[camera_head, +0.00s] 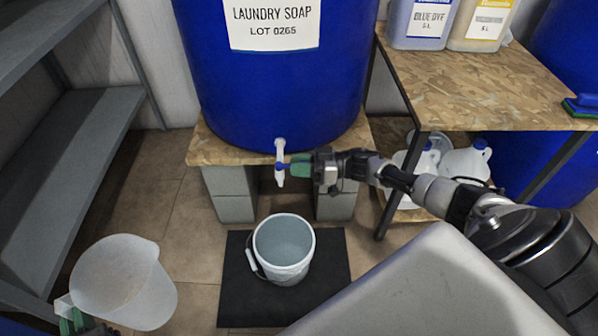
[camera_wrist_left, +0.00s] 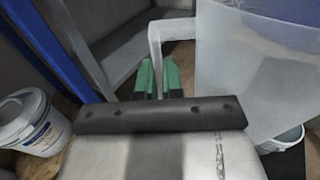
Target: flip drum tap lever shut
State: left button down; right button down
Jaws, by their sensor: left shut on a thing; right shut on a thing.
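The blue drum (camera_head: 275,85) labelled laundry soap has a white tap (camera_head: 280,147) low on its front, with a small blue lever part (camera_head: 281,166). My right gripper (camera_head: 297,166) reaches in from the right, its green fingers shut at the lever; the fingers hide part of it. No stream shows under the spout. My left gripper (camera_head: 75,325) is shut on the handle of a translucent pitcher (camera_head: 125,280) at the lower left. In the left wrist view, the green fingers (camera_wrist_left: 158,78) meet the handle (camera_wrist_left: 172,30) of the pitcher (camera_wrist_left: 250,75).
A pale bucket (camera_head: 284,262) stands on a black mat (camera_head: 236,300) below the tap. The drum rests on a wooden board (camera_head: 215,150) over grey blocks. A wooden table (camera_head: 470,85) with jugs is at right; grey shelves (camera_head: 65,140) are at left.

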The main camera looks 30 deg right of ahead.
pick_arm(q)
jog(key=shift+f, duration=0.35)
pick_arm(e)
jog(key=shift+w+n+g, duration=0.15)
jog(key=shift+n+g, duration=0.15)
jog(key=shift+r, duration=0.1)
jog(key=c, duration=1.4)
grip_release()
pick_arm(q)
jog(key=shift+a, duration=0.1)
pick_arm(e)
jog(key=shift+o, duration=1.2)
jog(key=shift+a+y, duration=0.15)
jog(key=shift+y, duration=0.15)
pick_arm(q)
jog(key=shift+r+p, duration=0.3)
jog(key=shift+r, duration=0.2)
pick_arm(e)
jog(key=v, duration=1.2)
